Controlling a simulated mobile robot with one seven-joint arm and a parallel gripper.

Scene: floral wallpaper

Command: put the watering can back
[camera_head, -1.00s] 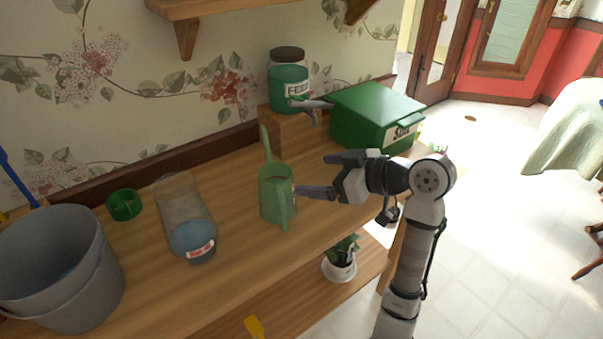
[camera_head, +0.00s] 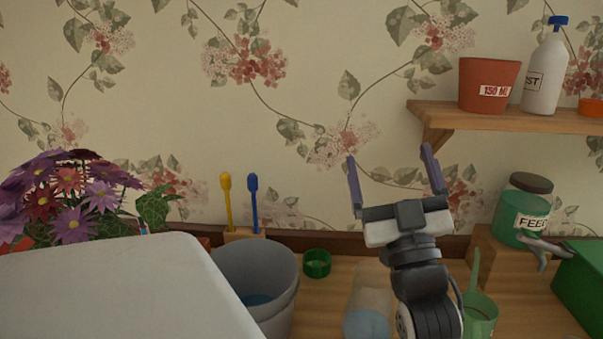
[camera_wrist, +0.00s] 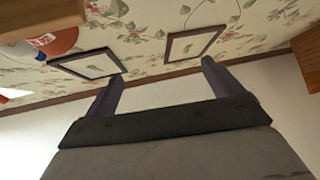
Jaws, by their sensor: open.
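The green watering can (camera_head: 478,312) stands on the wooden bench at the lower right of the head view, partly hidden behind my arm. Its spout rises at its upper left. My gripper (camera_head: 396,182) is raised in front of the wallpaper, up and to the left of the can, with its fingers pointing up. The fingers are wide apart with nothing between them. In the wrist view my gripper (camera_wrist: 162,85) is also open and empty, facing wallpaper and two framed pictures. The watering can does not show in the wrist view.
A wall shelf (camera_head: 530,118) holds a terracotta pot (camera_head: 487,84) and a white bottle (camera_head: 543,75), right of my gripper.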

